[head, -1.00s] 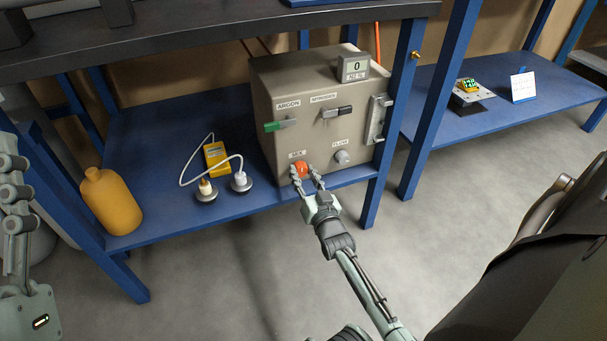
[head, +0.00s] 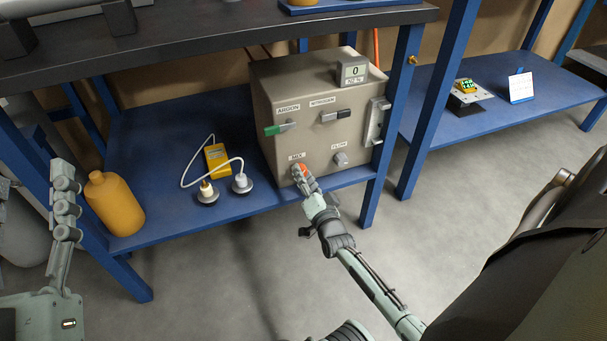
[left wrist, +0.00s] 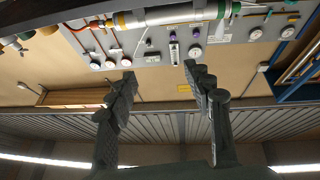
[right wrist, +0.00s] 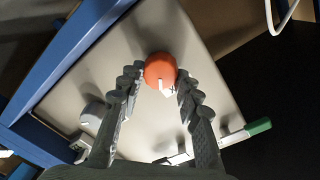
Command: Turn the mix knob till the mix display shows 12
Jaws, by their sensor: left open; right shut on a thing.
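The orange mix knob (head: 303,168) sits low on the front of the beige gas box (head: 300,98), under the MIX label. My right gripper (head: 306,178) is shut on it. In the right wrist view, the fingers lie on both sides of the orange knob (right wrist: 160,68), and a white mark shows on its face. The mix display (head: 354,71) on top of the box reads 0. My left gripper (head: 66,205) is open and empty at the left edge, far from the box. In the left wrist view, its fingers are apart with nothing between them.
A grey flow knob (head: 341,159) is right of the mix knob. Above are a green argon lever (head: 280,128) and a dark nitrogen lever (head: 336,115). A yellow meter (head: 216,157) with cables and an orange bottle (head: 115,204) stand on the blue shelf (head: 165,210). A blue post (head: 390,130) stands right.

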